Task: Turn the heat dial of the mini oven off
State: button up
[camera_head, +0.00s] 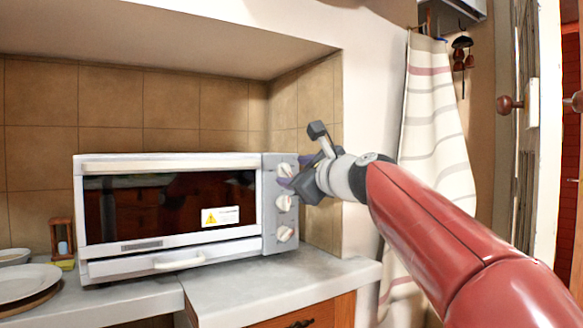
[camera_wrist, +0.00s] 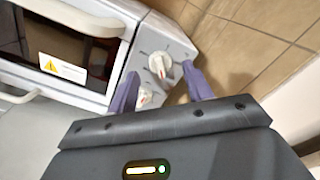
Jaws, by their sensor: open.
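The white mini oven (camera_head: 168,205) stands on the counter with its door closed. Its grey right-hand panel carries a top dial (camera_head: 285,170), a middle dial (camera_head: 284,202) and a bottom dial (camera_head: 285,233). No label shows which one is the heat dial. My gripper (camera_head: 294,171) is open in front of the panel, at the top dial's height. In the wrist view, the purple fingers (camera_wrist: 160,71) lie on either side of a white dial (camera_wrist: 160,63), apparently the top one. Contact cannot be told. Another dial (camera_wrist: 145,97) shows partly beside the left finger.
A tiled wall (camera_head: 320,100) stands close to the oven's right side. A striped curtain (camera_head: 432,130) hangs behind my arm. Plates (camera_head: 25,283) and an hourglass-like wooden item (camera_head: 62,240) are left of the oven. The counter (camera_head: 270,285) in front of the panel is clear.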

aim_at(285, 171)
jog(key=shift+x, duration=1.3)
jog(key=c, duration=0.9)
jog(key=shift+c, duration=0.2)
jog(key=shift+f, duration=0.1)
